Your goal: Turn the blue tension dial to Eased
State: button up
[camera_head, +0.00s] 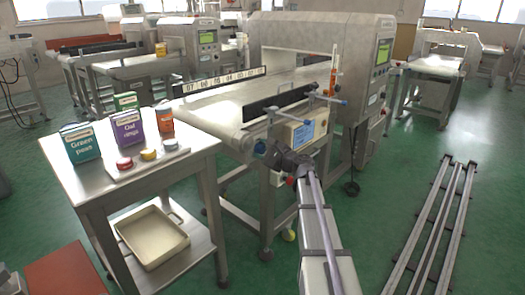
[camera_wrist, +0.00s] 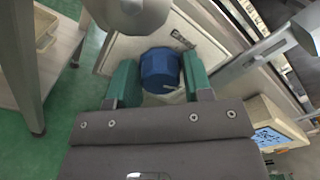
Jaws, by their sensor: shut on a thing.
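The blue tension dial (camera_wrist: 160,70) sits on a pale panel (camera_wrist: 125,50) in the wrist view. Green fingertips of my gripper (camera_wrist: 160,84) stand on its left and right sides, and the gripper is shut on it. A dark mark shows on the panel just above right of the dial; I cannot read it, nor which setting the dial points to. In the head view a small blue part, probably the dial (camera_head: 259,147), shows at the end of my arm, beside the conveyor's near end. My wrist hides most of the panel there.
The conveyor (camera_head: 235,110) runs through the metal detector arch (camera_head: 320,40). Floor rails (camera_head: 435,230) lie at right.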

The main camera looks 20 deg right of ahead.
jog(key=n, duration=1.4)
jog(key=shift+f, duration=0.1)
dwell(0.5)
jog(key=o, duration=0.9)
jog(key=shift+s, duration=0.15)
jog(key=v, duration=1)
jog(key=shift+s+d, duration=0.15)
jog(key=shift+s, duration=0.15)
